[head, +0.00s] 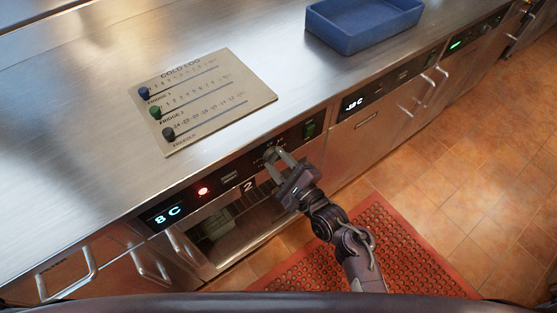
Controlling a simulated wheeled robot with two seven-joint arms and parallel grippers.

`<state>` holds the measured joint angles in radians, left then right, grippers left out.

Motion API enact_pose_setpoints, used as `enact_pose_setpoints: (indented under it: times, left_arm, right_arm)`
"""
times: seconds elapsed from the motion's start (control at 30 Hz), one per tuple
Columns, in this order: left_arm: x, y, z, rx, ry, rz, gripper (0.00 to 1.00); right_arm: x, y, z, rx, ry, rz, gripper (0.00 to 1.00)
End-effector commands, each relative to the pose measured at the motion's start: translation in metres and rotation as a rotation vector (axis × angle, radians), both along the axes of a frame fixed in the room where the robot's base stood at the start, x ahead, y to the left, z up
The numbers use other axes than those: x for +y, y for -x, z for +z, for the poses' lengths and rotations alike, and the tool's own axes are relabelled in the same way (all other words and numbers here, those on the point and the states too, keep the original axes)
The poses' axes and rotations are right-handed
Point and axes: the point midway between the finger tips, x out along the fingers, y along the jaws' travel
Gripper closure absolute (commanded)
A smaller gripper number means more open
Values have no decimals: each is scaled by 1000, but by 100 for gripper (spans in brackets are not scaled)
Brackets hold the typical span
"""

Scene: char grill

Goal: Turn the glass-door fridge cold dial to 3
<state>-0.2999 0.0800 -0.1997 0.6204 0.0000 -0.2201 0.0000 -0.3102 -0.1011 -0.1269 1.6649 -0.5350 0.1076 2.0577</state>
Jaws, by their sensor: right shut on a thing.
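The glass-door fridge (222,222) is under the steel counter, with a "2" label on its front. Its control strip has a display reading 8 C (167,215), a lit red lamp (203,191) and a cold dial (270,153). My right gripper (275,160) is at the dial, its fingers shut on it. The fingers partly cover the dial, and the number it points to is too small to read. My left gripper is not in view.
A cold log board (225,100) with blue, green and black sliders lies on the counter. A green switch (310,129) is right of the dial. A red mat (385,235) lies on the tiled floor.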

Motion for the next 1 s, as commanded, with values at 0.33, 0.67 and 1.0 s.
enact_pose_setpoints:
  times: [0.33,0.67,1.0]
  left_arm:
    - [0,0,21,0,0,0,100]
    - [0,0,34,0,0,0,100]
    - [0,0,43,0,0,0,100]
  right_arm:
    - [0,0,2,-160,226,2,86]
    - [0,0,0,-345,480,2,86]
    - [1,0,-1,-536,741,2,86]
